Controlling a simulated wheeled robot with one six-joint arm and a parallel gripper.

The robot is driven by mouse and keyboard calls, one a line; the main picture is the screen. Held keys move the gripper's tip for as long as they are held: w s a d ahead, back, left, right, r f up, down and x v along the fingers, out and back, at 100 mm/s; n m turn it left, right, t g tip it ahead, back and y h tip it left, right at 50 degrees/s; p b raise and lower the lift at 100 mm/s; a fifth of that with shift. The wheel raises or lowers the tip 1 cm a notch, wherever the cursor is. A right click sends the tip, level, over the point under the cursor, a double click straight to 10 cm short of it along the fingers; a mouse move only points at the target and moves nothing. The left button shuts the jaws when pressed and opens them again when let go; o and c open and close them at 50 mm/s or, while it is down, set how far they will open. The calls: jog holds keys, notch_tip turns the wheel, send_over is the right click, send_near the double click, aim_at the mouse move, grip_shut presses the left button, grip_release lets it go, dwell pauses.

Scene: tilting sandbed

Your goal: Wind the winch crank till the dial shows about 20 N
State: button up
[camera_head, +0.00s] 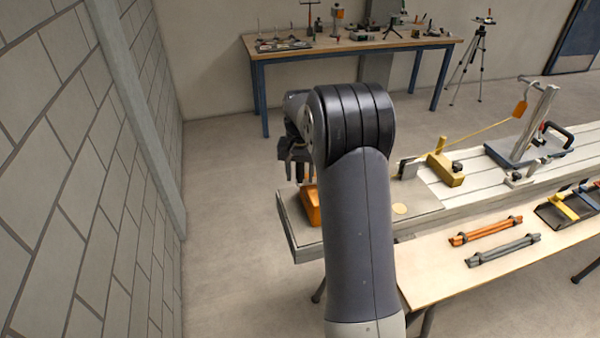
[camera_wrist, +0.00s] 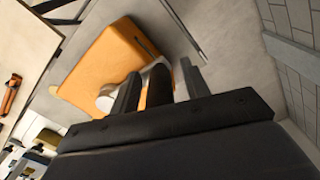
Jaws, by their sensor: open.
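The orange winch housing (camera_head: 311,206) sits at the near left end of the long bench, partly hidden behind my arm. In the wrist view the housing (camera_wrist: 108,62) fills the upper left. A dark, upright crank grip (camera_wrist: 158,88) stands between the two fingers of my gripper (camera_wrist: 160,72), with pale metal crank parts beside it. The fingers are open, one on each side of the grip; I cannot tell whether either touches it. In the head view my gripper (camera_head: 297,168) is just above the winch. I cannot make out a dial reading in either view.
A yellow line runs from a yellow block (camera_head: 445,168) to a post (camera_head: 533,125) with an orange tag. Orange (camera_head: 486,231) and grey bars lie on the lower table. A brick wall (camera_head: 80,180) stands left. A back table (camera_head: 350,45) holds tools. Floor between is clear.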

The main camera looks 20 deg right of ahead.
notch_tip(320, 180, up, 11)
jog(key=shift+f+b, duration=0.1)
jog(key=shift+b, duration=0.5)
jog(key=shift+f, duration=0.15)
notch_tip(320, 180, down, 10)
jog(key=shift+f+p, duration=0.25)
jog(key=shift+p, duration=0.4)
jog(key=shift+f, duration=0.15)
jog(key=shift+s, duration=0.7)
